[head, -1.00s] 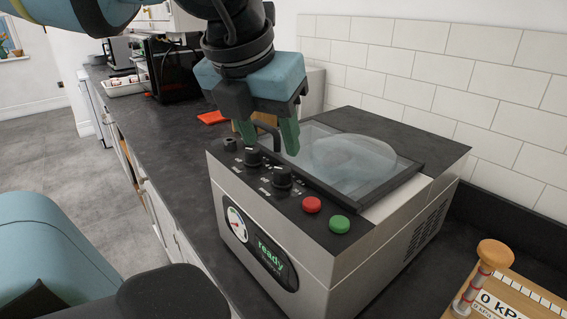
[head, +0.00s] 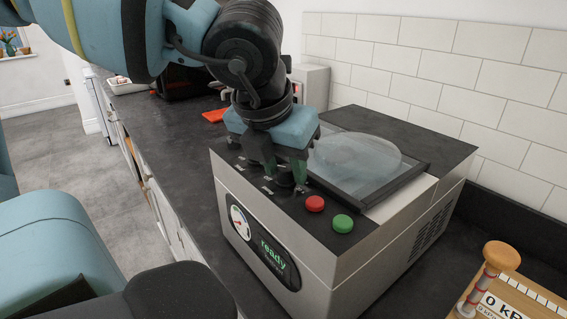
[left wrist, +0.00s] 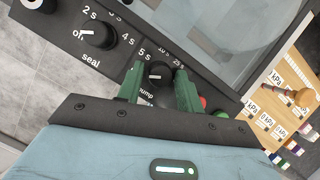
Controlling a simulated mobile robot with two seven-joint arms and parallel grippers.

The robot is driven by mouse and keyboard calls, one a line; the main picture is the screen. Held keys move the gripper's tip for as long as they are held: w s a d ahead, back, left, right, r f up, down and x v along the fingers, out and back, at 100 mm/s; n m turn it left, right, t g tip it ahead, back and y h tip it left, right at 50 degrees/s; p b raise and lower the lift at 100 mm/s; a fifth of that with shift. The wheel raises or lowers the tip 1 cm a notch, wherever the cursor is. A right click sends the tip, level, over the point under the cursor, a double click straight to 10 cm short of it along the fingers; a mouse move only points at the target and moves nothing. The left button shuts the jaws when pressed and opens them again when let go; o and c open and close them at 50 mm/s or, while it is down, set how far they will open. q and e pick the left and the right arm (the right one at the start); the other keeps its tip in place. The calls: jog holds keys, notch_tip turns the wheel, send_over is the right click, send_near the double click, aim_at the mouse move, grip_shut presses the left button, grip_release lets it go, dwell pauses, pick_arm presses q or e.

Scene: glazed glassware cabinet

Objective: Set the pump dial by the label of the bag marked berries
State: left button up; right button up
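The pump dial (left wrist: 157,74) is a black knob with a white pointer on the vacuum machine's (head: 300,250) top panel. In the left wrist view its pointer lies roughly leftward; marks 5 s, 10 s and 25 s show around it, and the "pump" lettering is partly covered. My left gripper (head: 283,172) points down over the panel, with its green fingers (left wrist: 158,88) apart on either side of the dial; contact is unclear. The seal dial (left wrist: 97,34) beside it points at off. I cannot make out a bag marked berries. My right gripper is not in view.
A red button (head: 315,203) and a green button (head: 342,223) sit right of the dials. The clear domed lid (head: 355,160) is behind them. The display (head: 272,256) reads ready. A wooden board (head: 520,290) with kPa labels and a knobbed post (head: 497,258) stands at the right.

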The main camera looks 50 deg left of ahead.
pick_arm(q)
jog(key=c, duration=0.6)
jog(key=shift+m+h+b, duration=0.3)
jog(key=shift+m+b, duration=0.1)
jog(key=shift+m, duration=0.3)
jog(key=shift+f+m+h+b, duration=0.1)
jog(key=shift+m+h+b, duration=0.25)
jog(key=shift+m, duration=0.35)
jog(key=m+h, duration=0.1)
jog(key=m, duration=0.1)
jog(key=shift+a+m+b, duration=0.15)
jog(key=shift+m+b, duration=0.15)
jog(key=shift+b, duration=0.1)
jog(key=m+h, duration=0.1)
jog(key=m, duration=0.3)
jog(key=shift+a, duration=0.1)
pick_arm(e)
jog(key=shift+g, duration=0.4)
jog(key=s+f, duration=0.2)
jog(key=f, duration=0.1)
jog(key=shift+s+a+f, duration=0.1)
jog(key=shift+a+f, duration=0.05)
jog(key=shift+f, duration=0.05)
pick_arm(q)
jog(key=shift+m+g+h, duration=0.3)
jog(key=shift+m+h, duration=0.05)
jog(key=shift+m, duration=0.05)
